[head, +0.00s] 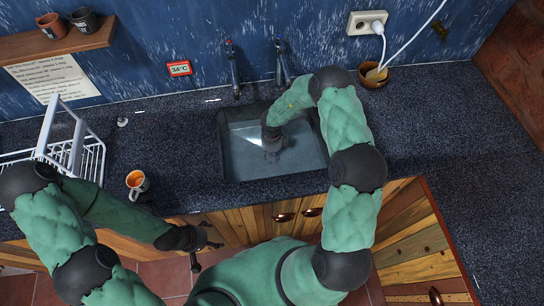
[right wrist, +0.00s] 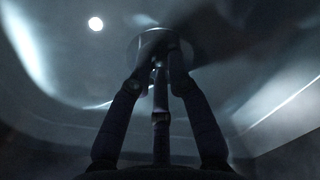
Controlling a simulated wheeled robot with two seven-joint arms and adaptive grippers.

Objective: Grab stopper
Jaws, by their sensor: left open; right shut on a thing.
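The stopper (right wrist: 147,40) looks like a grey round disc in the dark right wrist view. My right gripper (right wrist: 160,62) has its fingers closed on it, and they cover part of it. In the head view my right gripper (head: 271,152) points down inside the sink (head: 240,172), near its middle. The stopper is hidden there behind the gripper. My left gripper (head: 207,256) is open and empty, low in front of the wooden cabinets, away from the sink.
Two taps (head: 232,68) stand behind the sink. An orange-and-white mug (head: 137,182) and a white dish rack (head: 92,158) are to the left. A small pale round object (head: 122,122) lies on the counter. A brown bowl (head: 375,79) is at the back right. The right counter is clear.

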